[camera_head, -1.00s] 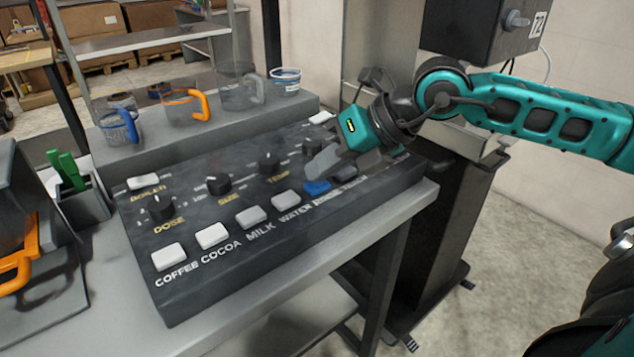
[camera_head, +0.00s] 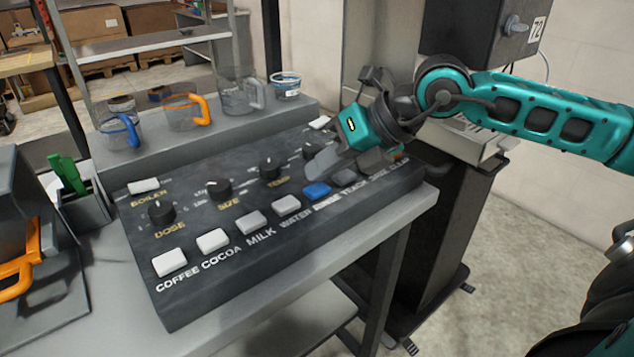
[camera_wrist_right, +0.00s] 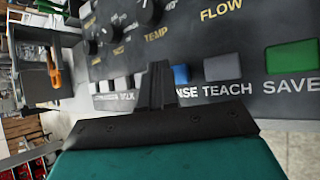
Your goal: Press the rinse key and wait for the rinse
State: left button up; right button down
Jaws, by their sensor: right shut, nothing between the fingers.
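The dispenser panel (camera_head: 215,270) is a dark slab with a front row of keys labelled COFFEE, COCOA, MILK, WATER, then RINSE and more. The rinse key (camera_head: 317,190) is blue; it also shows in the right wrist view (camera_wrist_right: 181,75), partly hidden by the fingers, with only "NSE" of its label readable. My right gripper (camera_head: 318,165) is shut and empty, its fingertips just behind and above the blue key, apart from it in the head view. In the right wrist view the shut fingers (camera_wrist_right: 158,80) stand just left of the blue key. My left gripper is out of view.
The grey TEACH key (camera_wrist_right: 222,67) and green SAVE key (camera_wrist_right: 291,56) lie right of the rinse key. Knobs such as TEMP (camera_head: 270,167) stand behind the row. Cups, including an orange-handled one (camera_head: 183,110), stand on the raised shelf (camera_head: 215,133) behind.

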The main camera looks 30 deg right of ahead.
aim_at(324, 188)
jog(key=shift+r, duration=0.3)
notch_tip(324, 188, up, 5)
jog(key=p, duration=0.3)
jog(key=shift+p, duration=0.35)
jog(key=shift+f, duration=0.1)
